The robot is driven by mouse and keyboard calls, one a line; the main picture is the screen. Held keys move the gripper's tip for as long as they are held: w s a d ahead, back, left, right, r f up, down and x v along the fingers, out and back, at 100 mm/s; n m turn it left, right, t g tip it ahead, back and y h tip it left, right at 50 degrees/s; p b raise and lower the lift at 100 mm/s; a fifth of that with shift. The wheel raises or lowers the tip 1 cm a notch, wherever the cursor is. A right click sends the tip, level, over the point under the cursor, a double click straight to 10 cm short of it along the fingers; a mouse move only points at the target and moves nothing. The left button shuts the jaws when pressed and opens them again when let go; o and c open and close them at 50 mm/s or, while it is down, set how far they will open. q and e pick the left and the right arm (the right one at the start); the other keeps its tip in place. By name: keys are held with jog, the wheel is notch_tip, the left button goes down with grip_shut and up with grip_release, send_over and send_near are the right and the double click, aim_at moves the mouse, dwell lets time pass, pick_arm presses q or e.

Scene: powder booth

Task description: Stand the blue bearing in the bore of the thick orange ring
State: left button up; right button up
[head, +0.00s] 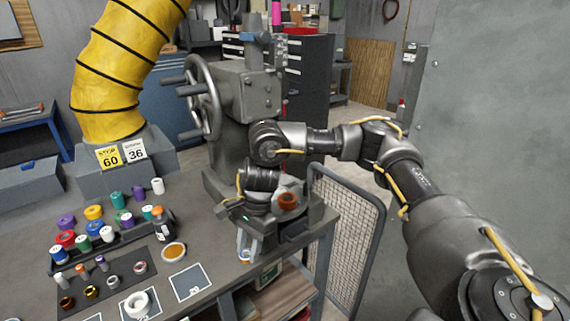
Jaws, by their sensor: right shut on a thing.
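My right gripper (247,251) points down over the right front part of the bench. It is shut on a small blue thing, most likely the blue bearing (245,257), which is mostly hidden by the fingers. The held thing is apart from this ring. My left gripper is not in view.
A dark rack (128,233) with several coloured spools stands on the left of the bench (215,250). A round orange-filled dish (174,252) and a white ring (139,304) lie nearer. The grey handwheel machine (245,95) stands behind. A mesh panel (345,235) is at the right.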

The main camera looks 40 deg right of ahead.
jog(key=w+d+r+m+t+h+p, duration=0.1)
jog(key=w+d+r+m+p, duration=0.2)
jog(key=d+m, duration=0.4)
jog(key=w+d+r+m+t+h+p, duration=0.2)
jog(key=w+d+r+m+p, duration=0.15)
jog(key=d+m, duration=0.4)
jog(key=w+d+r+m+t+h+p, duration=0.1)
jog(key=w+d+r+m+p, duration=0.1)
jog(key=w+d+m+p, duration=0.35)
jog(key=shift+s+d+f+m+b, duration=0.15)
jog(key=shift+s+f+m+b, duration=0.25)
jog(key=shift+f, duration=0.6)
jog(key=shift+s+d+f+m+b, duration=0.25)
jog(key=shift+f+m, duration=0.3)
jog(key=shift+f, duration=0.45)
jog(key=shift+s+d+f+m+b, duration=0.1)
jog(key=shift+s+f+m+b, duration=0.3)
jog(key=shift+f, duration=0.6)
jog(key=shift+w, duration=0.15)
jog(key=shift+f+b, duration=0.45)
jog(key=shift+f, duration=0.3)
jog(key=o, duration=1.1)
jog(key=shift+a, duration=0.1)
jog(key=shift+c, duration=0.2)
